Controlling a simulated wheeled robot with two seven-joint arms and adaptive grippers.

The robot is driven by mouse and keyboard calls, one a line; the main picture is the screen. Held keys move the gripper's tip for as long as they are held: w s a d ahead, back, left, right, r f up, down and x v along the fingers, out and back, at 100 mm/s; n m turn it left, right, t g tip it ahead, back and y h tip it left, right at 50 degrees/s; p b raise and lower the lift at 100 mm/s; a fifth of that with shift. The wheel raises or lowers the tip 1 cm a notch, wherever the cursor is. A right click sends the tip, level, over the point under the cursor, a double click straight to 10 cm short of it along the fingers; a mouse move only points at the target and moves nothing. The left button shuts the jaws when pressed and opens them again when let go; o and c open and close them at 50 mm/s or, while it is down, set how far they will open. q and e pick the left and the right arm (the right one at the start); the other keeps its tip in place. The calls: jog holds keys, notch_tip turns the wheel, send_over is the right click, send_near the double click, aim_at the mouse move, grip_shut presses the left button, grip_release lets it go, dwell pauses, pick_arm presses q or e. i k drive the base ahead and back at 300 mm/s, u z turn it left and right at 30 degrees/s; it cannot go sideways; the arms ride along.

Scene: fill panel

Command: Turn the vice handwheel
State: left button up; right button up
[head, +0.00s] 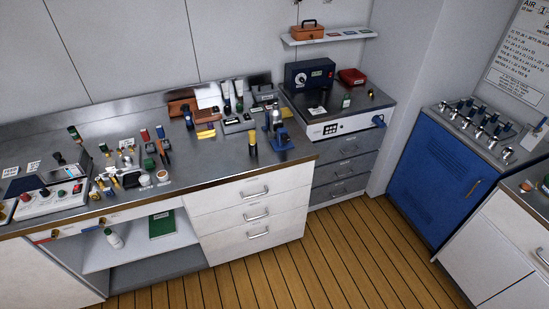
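A small blue vice-like tool (281,141) stands on the grey metal bench top, near the bench's right end. A dark upright part with a pale section shows just above it. The picture is too small to make out a handwheel on it for certain. Neither of my grippers shows in the head view, and no arm of mine is in view.
A yellow and dark upright tool (253,143) stands left of the blue tool. Bottles, tools and a control box (52,198) crowd the left of the bench (215,160). A blue cabinet (448,180) with several valves stands right. The wooden floor (345,250) is clear.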

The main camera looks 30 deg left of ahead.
aim_at(286, 138)
jog(key=u, duration=0.1)
jog(key=k, duration=0.45)
jog(key=z, duration=1.1)
jog(key=i, duration=1.3)
jog(key=u, duration=1.05)
jog(key=i, duration=0.55)
jog(key=u, duration=0.55)
